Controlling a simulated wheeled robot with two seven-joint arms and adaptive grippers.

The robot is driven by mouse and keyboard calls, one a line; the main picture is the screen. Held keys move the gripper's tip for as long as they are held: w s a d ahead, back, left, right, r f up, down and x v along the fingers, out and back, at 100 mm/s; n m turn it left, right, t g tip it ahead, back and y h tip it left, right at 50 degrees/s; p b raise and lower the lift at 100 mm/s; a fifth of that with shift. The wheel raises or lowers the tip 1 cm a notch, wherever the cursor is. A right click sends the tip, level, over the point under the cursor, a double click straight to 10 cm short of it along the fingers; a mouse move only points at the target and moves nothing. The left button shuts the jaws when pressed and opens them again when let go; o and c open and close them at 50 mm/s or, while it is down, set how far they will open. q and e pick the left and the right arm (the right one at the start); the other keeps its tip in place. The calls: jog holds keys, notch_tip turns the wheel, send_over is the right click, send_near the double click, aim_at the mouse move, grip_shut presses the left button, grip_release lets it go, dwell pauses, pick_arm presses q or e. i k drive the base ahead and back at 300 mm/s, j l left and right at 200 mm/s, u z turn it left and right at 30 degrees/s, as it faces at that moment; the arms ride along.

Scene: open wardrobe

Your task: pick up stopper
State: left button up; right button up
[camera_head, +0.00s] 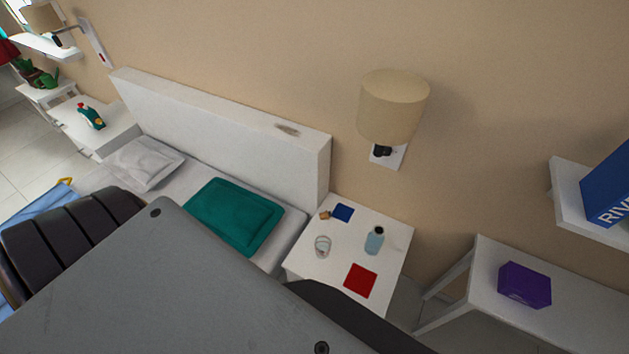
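A small tan-brown piece (325,214), perhaps the stopper but too small to tell, lies at the back left of the white bedside table (397,270). It is beside a dark blue square item (342,212). A light blue bottle (374,242) with a dark opening at its top stands on the same table. Neither gripper shows in the head view. A large grey panel and dark ribbed parts, apparently mine, fill the lower left and hide part of the bed and the front of the table.
A small rounded whitish item (322,246) and a red square (360,281) are also on the bedside table. A beige wall lamp (393,107) hangs above. The bed's headboard (220,125) is to the left. A purple box (524,285) sits on another white table at right.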

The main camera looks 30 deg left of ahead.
aim_at(326, 214)
jog(key=u, duration=0.95)
jog(key=k+l+z, duration=0.2)
jog(key=l, duration=0.15)
jog(key=k+l+z, duration=0.2)
jog(key=l, duration=0.15)
jog(key=l+z, duration=0.25)
jog(key=l, duration=0.15)
jog(key=k, duration=0.05)
